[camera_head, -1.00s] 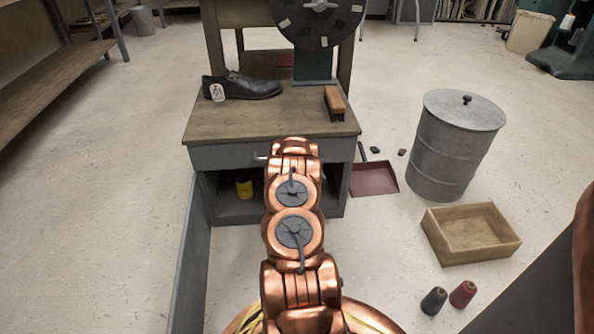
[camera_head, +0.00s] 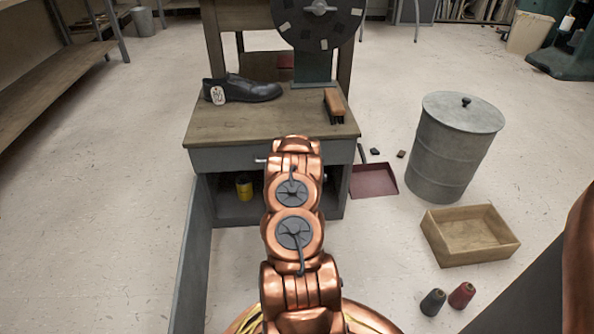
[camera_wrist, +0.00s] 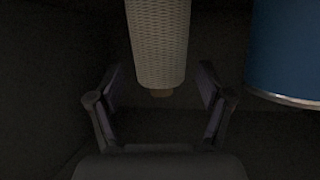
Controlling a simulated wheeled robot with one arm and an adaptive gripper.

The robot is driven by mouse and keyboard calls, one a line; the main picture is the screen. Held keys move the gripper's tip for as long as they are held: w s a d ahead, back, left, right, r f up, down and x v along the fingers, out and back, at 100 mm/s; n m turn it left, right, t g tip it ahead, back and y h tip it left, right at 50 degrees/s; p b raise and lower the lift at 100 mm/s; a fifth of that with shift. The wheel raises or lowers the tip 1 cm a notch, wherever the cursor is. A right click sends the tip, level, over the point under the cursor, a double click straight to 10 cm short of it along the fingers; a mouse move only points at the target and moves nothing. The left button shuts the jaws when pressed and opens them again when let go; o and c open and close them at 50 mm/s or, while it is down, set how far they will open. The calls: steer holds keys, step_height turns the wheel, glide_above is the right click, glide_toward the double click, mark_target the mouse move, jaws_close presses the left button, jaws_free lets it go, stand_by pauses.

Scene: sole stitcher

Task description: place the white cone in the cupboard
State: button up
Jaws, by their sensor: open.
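The white cone (camera_wrist: 160,45), with a woven-looking surface and a brown core end, fills the upper middle of the wrist view. My gripper (camera_wrist: 158,73) is open, with one finger on each side of the cone's near end and dark gaps between. Whether the cone stands or rests on anything cannot be told. The cupboard (camera_head: 230,212) is the dark open space under the wooden bench in the head view. My arm reaches to its front and hides my gripper and the cone there. A grey panel, seemingly its open door (camera_head: 190,265), stands at the left.
A blue can (camera_wrist: 290,50) with a metal rim is close right of my gripper. A yellow tin (camera_head: 244,187) stands inside the cupboard. The bench top bears a black shoe (camera_head: 250,90) and a brush (camera_head: 335,103). A dustpan (camera_head: 374,180) lies right of the cupboard.

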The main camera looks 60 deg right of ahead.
steer(key=p+v, duration=0.3)
steer(key=v, duration=0.6)
steer(key=shift+a, duration=0.35)
steer(key=shift+s+r, duration=0.1)
